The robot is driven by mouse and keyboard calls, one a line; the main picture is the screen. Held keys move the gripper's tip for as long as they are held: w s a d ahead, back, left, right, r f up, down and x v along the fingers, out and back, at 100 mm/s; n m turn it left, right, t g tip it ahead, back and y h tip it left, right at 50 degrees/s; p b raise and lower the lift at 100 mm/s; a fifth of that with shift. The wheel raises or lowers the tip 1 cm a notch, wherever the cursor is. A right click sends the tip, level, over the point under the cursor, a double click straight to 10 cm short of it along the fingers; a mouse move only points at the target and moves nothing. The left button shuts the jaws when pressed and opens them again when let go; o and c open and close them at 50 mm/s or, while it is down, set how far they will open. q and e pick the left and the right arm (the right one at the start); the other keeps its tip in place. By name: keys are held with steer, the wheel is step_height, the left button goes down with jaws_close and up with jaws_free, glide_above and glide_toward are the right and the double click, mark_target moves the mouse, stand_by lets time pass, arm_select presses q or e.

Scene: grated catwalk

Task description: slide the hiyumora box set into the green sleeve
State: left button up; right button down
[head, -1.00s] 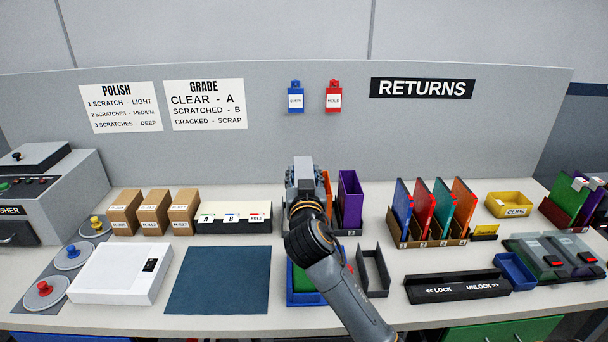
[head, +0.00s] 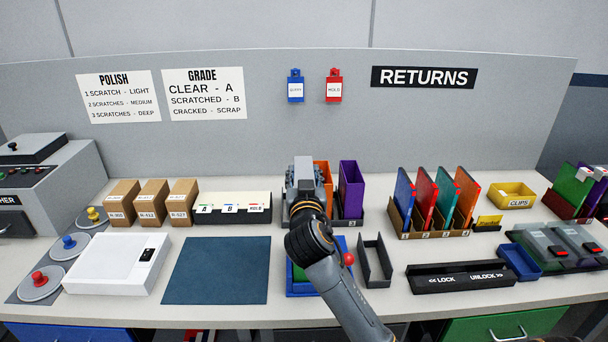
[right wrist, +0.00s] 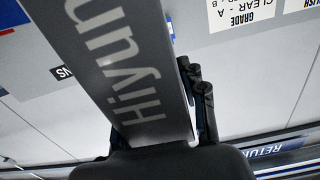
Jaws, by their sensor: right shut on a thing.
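My right gripper (head: 305,185) is over the middle of the bench, in front of the sleeve rack. In the right wrist view its fingers (right wrist: 201,100) are shut on the Hiyumora box set (right wrist: 112,50), a dark grey box with pale lettering, cut off by the frame. My left gripper is not in view.
An orange sleeve (head: 323,174) and a purple sleeve (head: 350,185) stand behind my gripper. An empty dark tray (head: 376,275) is right of the arm, then a black lock bar (head: 455,280). Coloured cases (head: 428,195) stand in a rack. A blue mat (head: 217,270) is clear at left.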

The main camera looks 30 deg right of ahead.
steer(key=shift+f+b, duration=5.25)
steer(key=shift+f, duration=1)
steer(key=c, duration=0.7)
jaws_free()
steer(key=o, duration=0.4)
steer(key=shift+f, duration=0.1)
step_height(320, 180, up, 8)
steer(key=p, duration=0.7)
